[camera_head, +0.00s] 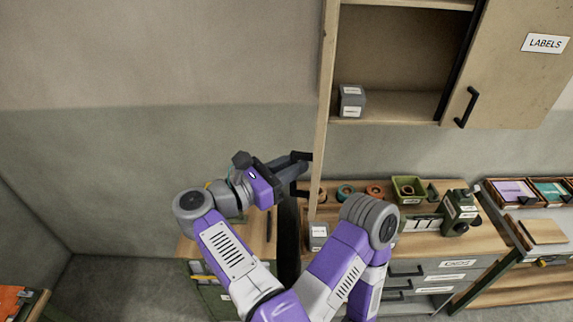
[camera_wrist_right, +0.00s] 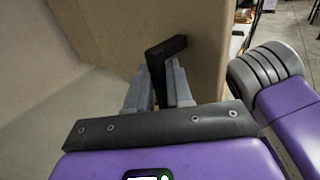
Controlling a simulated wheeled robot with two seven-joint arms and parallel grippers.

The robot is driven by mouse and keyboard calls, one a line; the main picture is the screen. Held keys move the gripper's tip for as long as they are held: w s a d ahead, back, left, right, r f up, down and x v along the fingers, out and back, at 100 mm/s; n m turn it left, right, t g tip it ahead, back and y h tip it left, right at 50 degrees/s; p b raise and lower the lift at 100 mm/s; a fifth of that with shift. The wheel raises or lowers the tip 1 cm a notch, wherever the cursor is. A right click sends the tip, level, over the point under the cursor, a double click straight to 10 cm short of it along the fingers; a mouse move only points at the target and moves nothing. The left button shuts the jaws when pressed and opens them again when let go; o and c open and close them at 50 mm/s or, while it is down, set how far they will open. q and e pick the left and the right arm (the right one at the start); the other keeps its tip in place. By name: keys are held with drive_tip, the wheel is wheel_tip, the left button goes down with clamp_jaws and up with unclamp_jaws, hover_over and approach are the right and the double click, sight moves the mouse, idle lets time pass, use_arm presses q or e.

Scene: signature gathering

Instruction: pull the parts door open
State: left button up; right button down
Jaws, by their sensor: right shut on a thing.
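The parts door (camera_head: 322,120) of the wall cabinet stands swung out and shows almost edge-on in the head view. Its black bar handle (camera_head: 301,156) is on the left-hand face, near the lower end. My right gripper (camera_head: 292,172) is shut on this handle. In the right wrist view the fingers (camera_wrist_right: 162,85) close around the black handle (camera_wrist_right: 166,47), with the tan door panel (camera_wrist_right: 130,30) just beyond. The cabinet interior (camera_head: 400,50) is exposed, with a small grey box (camera_head: 351,101) on its shelf. My left gripper is not in view.
The labels door (camera_head: 540,75) covers the cabinet's right part. Below is a workbench (camera_head: 480,238) with tape rolls (camera_head: 345,191), a green bin (camera_head: 408,187), a green device (camera_head: 459,210) and drawers. Bare wall (camera_head: 120,100) lies to the left.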

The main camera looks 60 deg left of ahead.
drive_tip(key=shift+a+r, duration=0.15)
drive_tip(key=shift+r, duration=0.2)
idle(0.3)
drive_tip(key=c, duration=1.3)
unclamp_jaws()
drive_tip(key=shift+h, duration=0.3)
drive_tip(key=shift+o, duration=0.9)
drive_tip(key=shift+w+a, duration=0.1)
drive_tip(key=shift+w, duration=0.1)
drive_tip(key=shift+f, duration=0.2)
drive_tip(key=shift+s+a+f, duration=0.1)
drive_tip(key=shift+s, duration=0.05)
